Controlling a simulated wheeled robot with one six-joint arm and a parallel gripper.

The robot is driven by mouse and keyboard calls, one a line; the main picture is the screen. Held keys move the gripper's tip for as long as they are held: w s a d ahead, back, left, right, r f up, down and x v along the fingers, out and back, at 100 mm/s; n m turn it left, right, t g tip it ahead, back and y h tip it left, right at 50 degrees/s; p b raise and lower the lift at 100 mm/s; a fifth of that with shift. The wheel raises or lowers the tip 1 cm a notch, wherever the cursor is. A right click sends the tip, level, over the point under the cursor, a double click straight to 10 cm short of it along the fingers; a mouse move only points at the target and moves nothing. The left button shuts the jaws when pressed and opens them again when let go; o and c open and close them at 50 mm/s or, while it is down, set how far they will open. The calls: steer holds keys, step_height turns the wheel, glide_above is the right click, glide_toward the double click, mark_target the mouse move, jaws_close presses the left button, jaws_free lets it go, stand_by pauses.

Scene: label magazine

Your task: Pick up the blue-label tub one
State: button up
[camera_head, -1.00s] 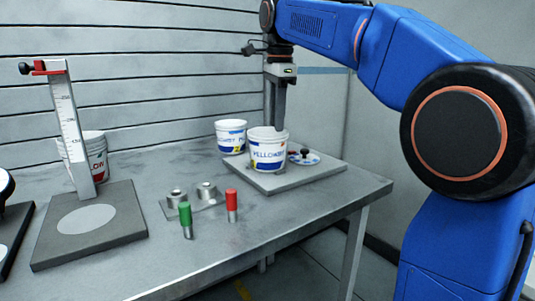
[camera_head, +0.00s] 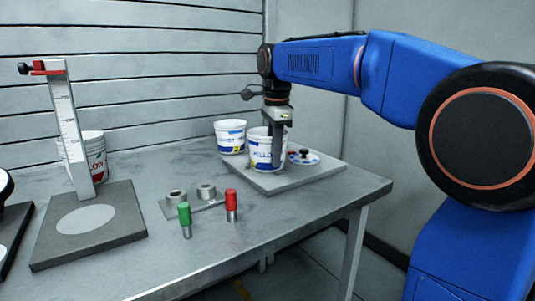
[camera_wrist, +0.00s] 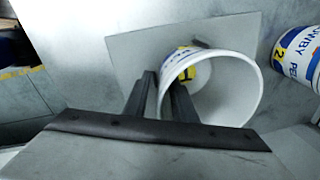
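A white tub with a blue and yellow label (camera_head: 259,149) stands upright on the grey plate at the table's right. Its open mouth shows in the wrist view (camera_wrist: 237,85). My gripper (camera_head: 278,165) is down at this tub, one finger in front of its outer wall. In the wrist view my gripper's fingers (camera_wrist: 162,85) are apart, one outside the tub and the other inside its rim, with the wall between them. I see no clear grip on it. A second blue-label tub (camera_head: 230,137) stands just behind; it also shows in the wrist view (camera_wrist: 299,58) with a "2".
A disc with a black knob (camera_head: 304,157) lies on the plate (camera_head: 318,174), right of the tub. A red-label tub (camera_head: 95,160) stands behind a scale post (camera_head: 69,130) at left. Green (camera_head: 185,214) and red (camera_head: 232,200) cylinders stand in front.

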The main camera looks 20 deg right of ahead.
jaws_close()
